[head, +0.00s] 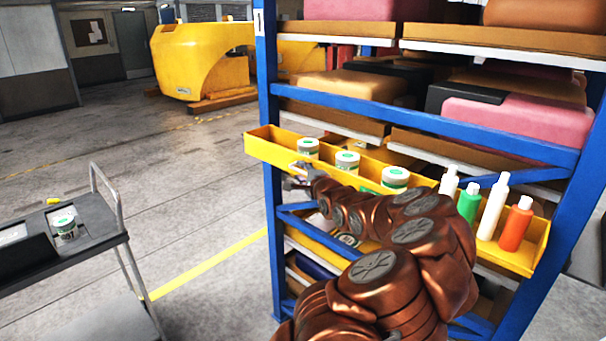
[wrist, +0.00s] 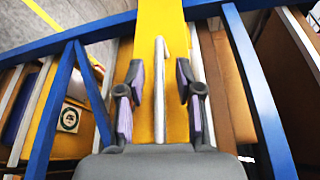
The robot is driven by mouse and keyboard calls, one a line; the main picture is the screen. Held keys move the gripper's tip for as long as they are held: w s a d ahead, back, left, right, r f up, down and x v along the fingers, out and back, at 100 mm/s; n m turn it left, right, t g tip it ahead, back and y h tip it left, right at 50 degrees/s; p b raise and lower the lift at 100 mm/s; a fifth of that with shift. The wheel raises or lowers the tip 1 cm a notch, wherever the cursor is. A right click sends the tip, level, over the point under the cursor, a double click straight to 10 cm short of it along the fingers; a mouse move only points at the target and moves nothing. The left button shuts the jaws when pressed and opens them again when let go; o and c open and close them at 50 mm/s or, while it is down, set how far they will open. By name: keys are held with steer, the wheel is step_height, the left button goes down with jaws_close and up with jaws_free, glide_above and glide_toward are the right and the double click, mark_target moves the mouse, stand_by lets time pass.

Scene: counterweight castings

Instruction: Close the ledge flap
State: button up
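The yellow ledge (head: 268,153) runs along the front of the blue rack and holds jars and bottles. I take its yellow front panel as the flap; how far it stands open I cannot tell. In the wrist view the yellow panel (wrist: 157,18) has a pale bar-shaped handle (wrist: 160,85) on it. My gripper (wrist: 158,78) is open, with its two fingers apart on either side of the handle and gaps visible. In the head view my gripper (head: 298,180) is at the ledge's front, left of centre; my arm hides part of the ledge.
On the ledge stand white jars (head: 347,162), a green bottle (head: 468,202), white bottles (head: 493,207) and an orange bottle (head: 517,223). A blue rack post (head: 268,80) is just left. A dark cart (head: 90,243) stands at left. Floor between is clear.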

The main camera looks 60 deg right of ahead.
steer(key=shift+s, duration=0.1)
steer(key=v, duration=1.1)
steer(key=shift+s+a, duration=0.3)
steer(key=shift+w, duration=0.1)
stand_by(0.5)
steer(key=w+a+f+n+g+y, duration=0.2)
steer(key=w+a+f+n+y, duration=0.35)
steer(key=w+a, duration=0.45)
steer(key=w+a+f+n+g+y, duration=0.15)
steer(key=a+n, duration=0.25)
steer(key=a, duration=0.4)
steer(key=w+a+f+n+g+y, duration=0.1)
steer(key=a+f+n+g+y, duration=0.2)
steer(key=a, duration=0.5)
steer(key=s+a+n+g+b, duration=0.2)
steer(key=s+a+n+g, duration=0.7)
steer(key=s+a+n, duration=0.6)
steer(key=s+a, duration=0.7)
steer(key=a, duration=0.4)
steer(key=shift+f, duration=0.2)
steer(key=shift+s, duration=0.1)
